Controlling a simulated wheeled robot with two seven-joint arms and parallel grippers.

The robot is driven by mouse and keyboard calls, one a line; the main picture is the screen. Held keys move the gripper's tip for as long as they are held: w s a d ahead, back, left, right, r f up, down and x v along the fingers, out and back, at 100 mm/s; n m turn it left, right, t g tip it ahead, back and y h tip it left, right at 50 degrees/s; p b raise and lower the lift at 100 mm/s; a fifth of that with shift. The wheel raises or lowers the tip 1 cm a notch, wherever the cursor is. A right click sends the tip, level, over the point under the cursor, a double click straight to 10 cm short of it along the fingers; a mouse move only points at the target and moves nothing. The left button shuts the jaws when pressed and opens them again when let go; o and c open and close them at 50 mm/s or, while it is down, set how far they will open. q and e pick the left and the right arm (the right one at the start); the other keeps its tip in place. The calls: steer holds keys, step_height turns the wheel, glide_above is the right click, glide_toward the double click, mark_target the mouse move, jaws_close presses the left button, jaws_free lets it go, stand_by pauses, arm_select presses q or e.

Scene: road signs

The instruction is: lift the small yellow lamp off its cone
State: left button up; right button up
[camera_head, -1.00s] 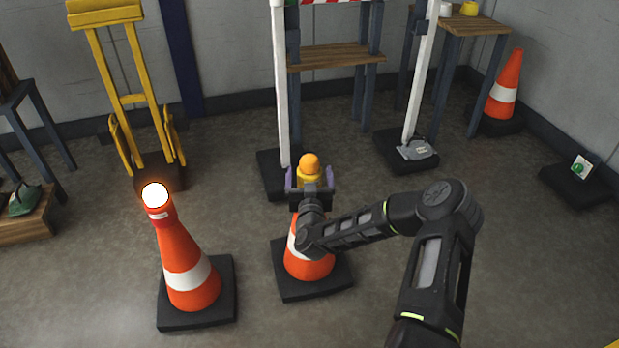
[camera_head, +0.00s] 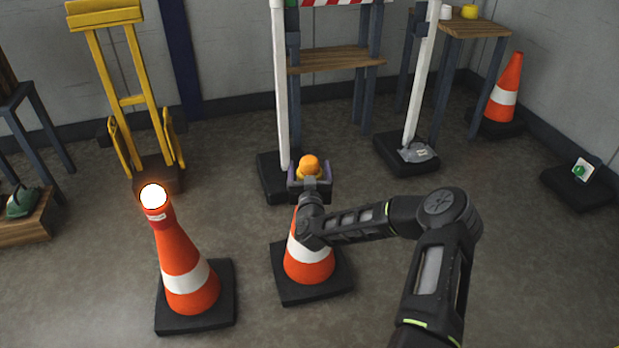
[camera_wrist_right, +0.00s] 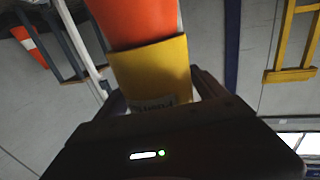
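The small yellow lamp (camera_head: 309,166) has an orange dome and sits on the top of the middle orange-and-white cone (camera_head: 309,262). My right gripper (camera_head: 309,174) is around the lamp, one finger on each side, and looks open. The wrist view appears upside down. It shows the lamp's yellow body (camera_wrist_right: 150,75) with a label, and the orange cone (camera_wrist_right: 135,20) meeting it. The dome is hidden there behind the dark gripper body. Contact between fingers and lamp is not clear. My left gripper is not in view.
A second cone (camera_head: 184,270) with a glowing lamp (camera_head: 153,196) stands to the left. White posts on black bases (camera_head: 407,152) stand behind. A yellow hand truck (camera_head: 130,100) is at the back left. Another cone (camera_head: 504,90) is at the back right.

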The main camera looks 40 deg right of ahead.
steer(key=c, duration=1.5)
steer(key=shift+r, duration=0.1)
step_height(320, 180, up, 10)
steer(key=p, duration=0.4)
